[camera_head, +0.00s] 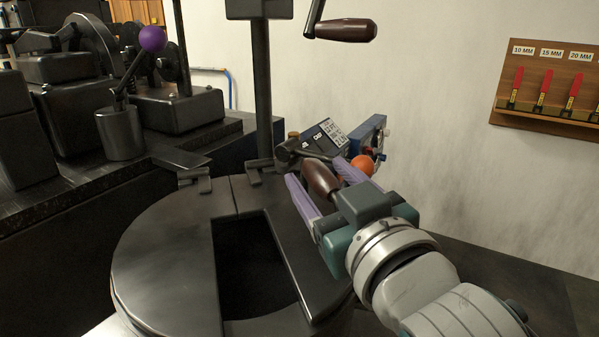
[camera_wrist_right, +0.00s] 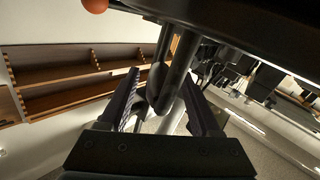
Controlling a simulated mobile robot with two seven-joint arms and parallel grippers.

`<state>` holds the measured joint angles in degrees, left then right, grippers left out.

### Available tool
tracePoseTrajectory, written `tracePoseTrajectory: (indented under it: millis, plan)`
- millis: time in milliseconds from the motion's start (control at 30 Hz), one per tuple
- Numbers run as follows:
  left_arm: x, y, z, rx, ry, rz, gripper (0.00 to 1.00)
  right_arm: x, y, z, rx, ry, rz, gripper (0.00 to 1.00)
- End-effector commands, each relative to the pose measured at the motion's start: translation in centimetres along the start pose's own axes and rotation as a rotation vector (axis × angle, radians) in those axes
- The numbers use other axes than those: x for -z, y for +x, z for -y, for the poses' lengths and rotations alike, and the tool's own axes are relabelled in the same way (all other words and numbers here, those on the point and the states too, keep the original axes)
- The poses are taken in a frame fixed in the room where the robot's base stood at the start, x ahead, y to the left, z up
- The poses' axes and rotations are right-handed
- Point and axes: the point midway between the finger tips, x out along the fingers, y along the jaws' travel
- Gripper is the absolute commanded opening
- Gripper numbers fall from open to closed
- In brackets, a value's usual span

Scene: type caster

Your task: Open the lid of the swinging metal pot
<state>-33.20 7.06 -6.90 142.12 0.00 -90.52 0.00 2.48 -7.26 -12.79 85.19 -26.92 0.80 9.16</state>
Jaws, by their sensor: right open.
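The metal pot (camera_head: 165,262) is a wide, round, dark vessel at the lower middle of the head view. Its flat top has a seam and a black rectangular area that looks like an opening; whether a lid part is swung aside, I cannot tell. A brown handle (camera_head: 320,180) on a dark bar sits at its far right side. My right gripper (camera_head: 314,169) is open, with its purple fingers on either side of the handle. In the right wrist view a dark rounded handle (camera_wrist_right: 156,84) lies between the open fingers (camera_wrist_right: 162,74); contact is unclear. My left gripper is out of view.
A dark post (camera_head: 262,90) rises behind the pot. A lever with a purple knob (camera_head: 152,39) and dark machinery stand at the left. A crank handle (camera_head: 346,30) hangs above. An orange ball knob (camera_head: 362,165) is just beyond the gripper. A wooden tool rack (camera_head: 545,88) hangs at right.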

Motion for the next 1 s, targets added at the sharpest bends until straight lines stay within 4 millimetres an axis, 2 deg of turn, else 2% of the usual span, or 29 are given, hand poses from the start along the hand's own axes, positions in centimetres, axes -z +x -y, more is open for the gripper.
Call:
tracePoseTrajectory:
  millis: [67,600,1000]
  plan:
    - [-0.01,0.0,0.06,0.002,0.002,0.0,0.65,0.0,-0.02,0.0,0.0,0.0,0.0,0.59]
    - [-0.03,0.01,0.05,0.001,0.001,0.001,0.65,0.0,-0.04,0.01,0.0,0.0,0.0,0.0]
    - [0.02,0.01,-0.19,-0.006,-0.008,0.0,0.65,0.0,-0.04,0.01,0.0,0.0,0.0,0.0]
